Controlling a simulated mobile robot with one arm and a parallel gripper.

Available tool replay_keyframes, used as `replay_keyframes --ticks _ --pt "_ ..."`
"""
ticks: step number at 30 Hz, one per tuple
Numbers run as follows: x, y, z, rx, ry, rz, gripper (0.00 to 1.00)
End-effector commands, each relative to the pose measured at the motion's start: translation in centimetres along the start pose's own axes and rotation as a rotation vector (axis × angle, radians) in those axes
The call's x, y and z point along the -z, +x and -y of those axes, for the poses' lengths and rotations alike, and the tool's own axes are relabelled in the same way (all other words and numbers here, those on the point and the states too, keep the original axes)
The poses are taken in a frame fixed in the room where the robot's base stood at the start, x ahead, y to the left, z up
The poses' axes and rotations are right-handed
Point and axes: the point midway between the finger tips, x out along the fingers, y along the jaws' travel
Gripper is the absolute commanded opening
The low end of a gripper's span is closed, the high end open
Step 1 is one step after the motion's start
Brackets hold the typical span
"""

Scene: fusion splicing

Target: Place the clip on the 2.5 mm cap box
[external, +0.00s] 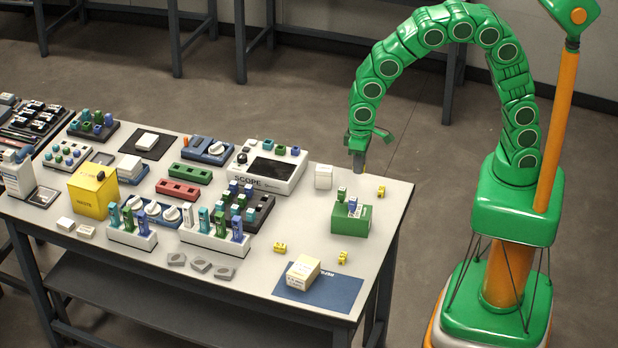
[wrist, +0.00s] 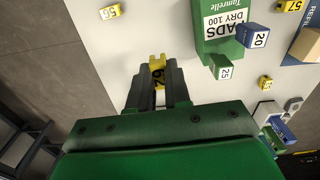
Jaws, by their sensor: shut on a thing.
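My gripper (wrist: 158,72) is shut on a yellow clip (wrist: 157,66) with dark digits; the clip stands between the dark fingers in the wrist view. In the external view my gripper (external: 358,158) hangs over the far right part of the table, and the held clip is hard to make out. I cannot read which box is the 2.5 mm cap box. A white box (external: 323,177) stands left of the gripper. A cream box (external: 298,273) with small print sits on the blue mat (external: 335,291) at the front.
A green pads box (external: 350,219) carries small green and blue pieces on top. Loose yellow clips lie at the right (external: 381,192), front right (external: 343,257) and front (external: 280,247). The scope (external: 269,166) and holders crowd the left. Bare tabletop lies around the green box.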

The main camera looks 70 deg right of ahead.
Motion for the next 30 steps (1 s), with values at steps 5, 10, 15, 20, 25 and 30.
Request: replay_keyframes --ticks 5,10,15,20,25,30 --pt "0.6 -1.1 5.4 -0.002 0.016 -0.006 0.00" --pt "0.2 -2.3 12.2 -0.003 0.038 -0.006 0.00" --pt "-1.2 -3.5 18.4 -0.001 0.051 -0.006 0.00" --pt "-2.6 -4.1 22.2 0.002 0.058 -0.002 0.00" --pt "-3.5 -4.3 24.1 0.001 0.061 0.002 0.00" --pt "-2.8 -4.0 25.1 0.002 0.063 0.002 0.00"
